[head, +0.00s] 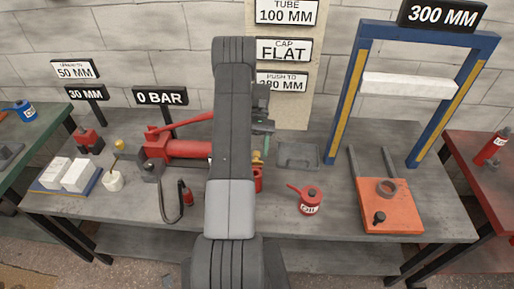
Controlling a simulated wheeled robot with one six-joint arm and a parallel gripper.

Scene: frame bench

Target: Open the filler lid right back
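A red hand pump (185,148) with a lever lies on the bench, left of my arm. Its right end runs behind my arm. A small brass-coloured part (257,158) and a red part (258,180) show just right of my arm; I cannot tell whether either belongs to the filler lid. I cannot make out the lid or how far it is open. My gripper (263,125) is partly hidden behind my arm, above the far part of the bench near the brass part. I cannot see whether its fingers are open or shut.
A red oil can (310,203), a grey tray (297,155) and an orange plate (388,212) sit right of my arm. A blue frame (345,95) stands behind the plate.

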